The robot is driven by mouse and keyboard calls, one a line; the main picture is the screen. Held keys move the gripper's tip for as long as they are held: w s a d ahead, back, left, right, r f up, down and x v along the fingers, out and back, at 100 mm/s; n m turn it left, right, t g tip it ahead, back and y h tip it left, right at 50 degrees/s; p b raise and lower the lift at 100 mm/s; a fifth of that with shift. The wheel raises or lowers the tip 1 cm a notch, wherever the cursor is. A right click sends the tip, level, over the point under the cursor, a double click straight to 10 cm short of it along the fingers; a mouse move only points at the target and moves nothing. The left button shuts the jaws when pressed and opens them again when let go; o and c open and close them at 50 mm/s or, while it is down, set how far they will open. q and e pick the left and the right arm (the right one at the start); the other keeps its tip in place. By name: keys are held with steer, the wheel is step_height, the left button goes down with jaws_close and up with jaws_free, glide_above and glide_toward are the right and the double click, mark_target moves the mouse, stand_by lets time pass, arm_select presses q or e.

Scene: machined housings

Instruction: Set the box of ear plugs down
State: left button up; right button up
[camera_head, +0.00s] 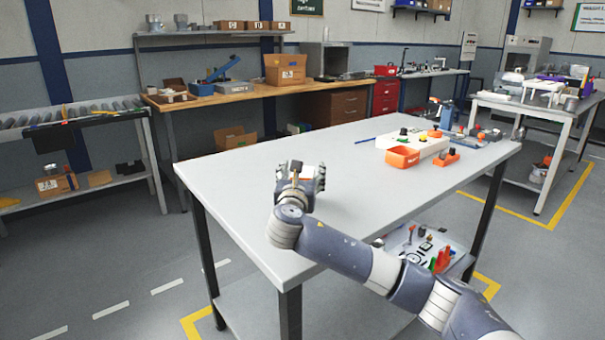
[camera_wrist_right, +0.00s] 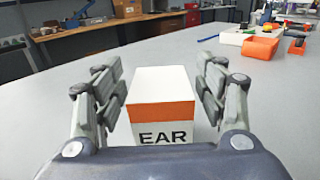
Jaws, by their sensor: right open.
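The box of ear plugs (camera_wrist_right: 163,108) is white with an orange band and the letters EAR. In the right wrist view it sits upright on the light grey table (camera_wrist_right: 270,120), between the fingers of my right gripper (camera_wrist_right: 161,88). The fingers stand open, with a gap showing on each side of the box. In the head view my right gripper (camera_head: 300,178) is low over the near left part of the table (camera_head: 240,185). There the box (camera_head: 307,172) is mostly hidden behind the gripper. My left gripper is in neither view.
An orange bin (camera_head: 402,157), a white tray with knobs (camera_head: 425,142) and several small parts lie toward the table's far right. The table around the box is clear. A lower shelf holds a tray of tools (camera_head: 425,247).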

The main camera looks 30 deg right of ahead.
steer(key=shift+r, duration=0.1)
steer(key=shift+s+a, duration=0.25)
steer(key=p+v, duration=0.1)
steer(key=v, duration=1)
steer(key=shift+s+a, duration=0.15)
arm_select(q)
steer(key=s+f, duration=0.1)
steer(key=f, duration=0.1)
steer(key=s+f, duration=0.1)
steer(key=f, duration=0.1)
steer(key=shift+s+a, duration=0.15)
